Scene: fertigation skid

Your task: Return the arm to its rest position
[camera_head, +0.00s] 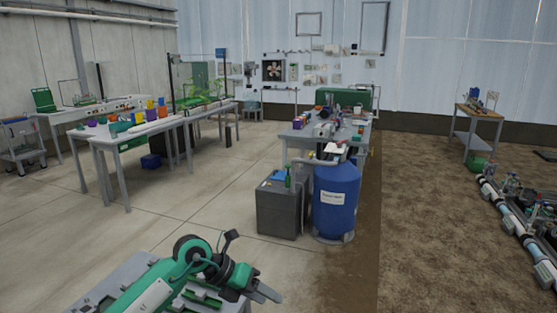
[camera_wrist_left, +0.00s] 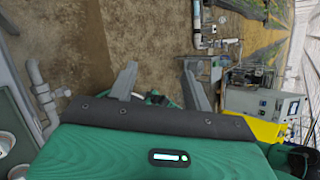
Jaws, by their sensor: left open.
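My left arm, green and grey, comes in at the bottom of the head view. Its left gripper (camera_head: 262,292) points to the lower right, with its two grey fingers apart. In the left wrist view the left gripper (camera_wrist_left: 158,85) shows its two fingers spread wide, with nothing held between them. The gripper is in the air and does not touch anything that I can see. My right gripper shows in neither view.
A blue tank (camera_head: 336,200) and a grey cabinet (camera_head: 281,207) stand ahead in the head view. Workbenches (camera_head: 110,143) line the left. Pipework (camera_head: 510,215) lies at the right. The concrete floor (camera_head: 190,215) between is clear. A yellow-based control unit (camera_wrist_left: 262,104) shows in the wrist view.

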